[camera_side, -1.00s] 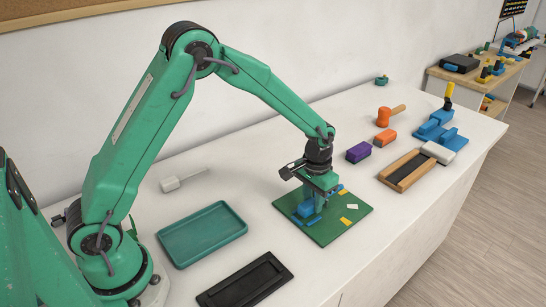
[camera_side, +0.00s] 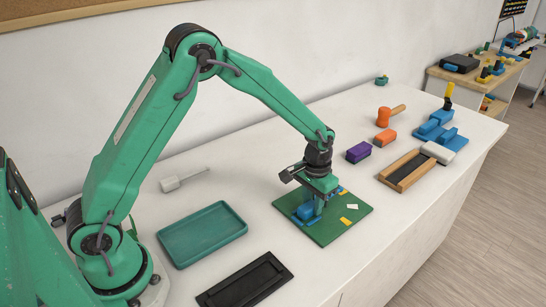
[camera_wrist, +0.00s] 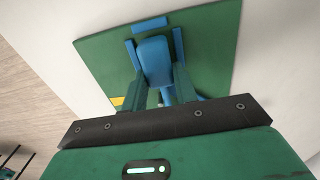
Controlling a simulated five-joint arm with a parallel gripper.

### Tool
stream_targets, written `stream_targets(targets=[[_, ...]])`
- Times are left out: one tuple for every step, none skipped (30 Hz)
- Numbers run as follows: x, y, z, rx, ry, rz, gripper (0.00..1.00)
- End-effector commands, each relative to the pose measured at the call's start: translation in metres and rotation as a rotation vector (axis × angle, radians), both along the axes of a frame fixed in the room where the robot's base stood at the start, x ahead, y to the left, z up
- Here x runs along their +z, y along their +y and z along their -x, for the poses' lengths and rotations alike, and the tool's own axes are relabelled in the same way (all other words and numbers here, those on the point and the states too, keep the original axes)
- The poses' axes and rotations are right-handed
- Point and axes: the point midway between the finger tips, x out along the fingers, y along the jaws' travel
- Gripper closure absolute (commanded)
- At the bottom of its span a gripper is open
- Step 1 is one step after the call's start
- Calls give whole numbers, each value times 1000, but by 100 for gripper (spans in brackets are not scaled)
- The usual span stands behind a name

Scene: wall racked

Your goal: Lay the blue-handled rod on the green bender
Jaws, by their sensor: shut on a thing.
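The green bender (camera_side: 335,228) is a flat green board with blue parts on it, lying on the bench; it also shows in the wrist view (camera_wrist: 212,60). A blue block (camera_wrist: 154,60) stands on it between two narrow blue bars. My gripper (camera_side: 317,213) is low over the board, pointing down beside the blue block. In the wrist view its fingers (camera_wrist: 162,92) are shut on a small, mostly hidden blue piece, which looks like the blue-handled rod (camera_wrist: 168,97). The rod's far part is hidden, and I cannot tell whether it touches the board.
A teal tray (camera_side: 163,248) and a black tray (camera_side: 208,299) lie to the left and front. A purple block (camera_side: 358,152), orange block (camera_side: 385,137), orange mallet (camera_side: 384,117) and wooden frame (camera_side: 385,178) lie behind and right. A white mallet (camera_side: 170,184) lies left.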

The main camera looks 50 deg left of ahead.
Motion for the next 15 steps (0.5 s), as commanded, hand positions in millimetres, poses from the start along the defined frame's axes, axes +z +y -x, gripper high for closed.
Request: stream_targets(targets=[[-1,0,0,0,0,0,96],[-1,0,0,0,0,0,96],[-2,0,0,0,0,0,96],[-2,0,0,0,0,0,96],[-3,0,0,0,0,0,96],[-3,0,0,0,-1,0,96],[-4,0,0,0,-1,0,96],[-4,0,0,0,-1,0,70],[-3,0,0,0,-1,0,62],[-3,0,0,0,-1,0,56],[-3,0,0,0,-1,0,50],[-3,0,0,0,-1,0,46],[-3,0,0,0,-1,0,46],[-3,0,0,0,-1,0,46],[-3,0,0,0,-1,0,46]])
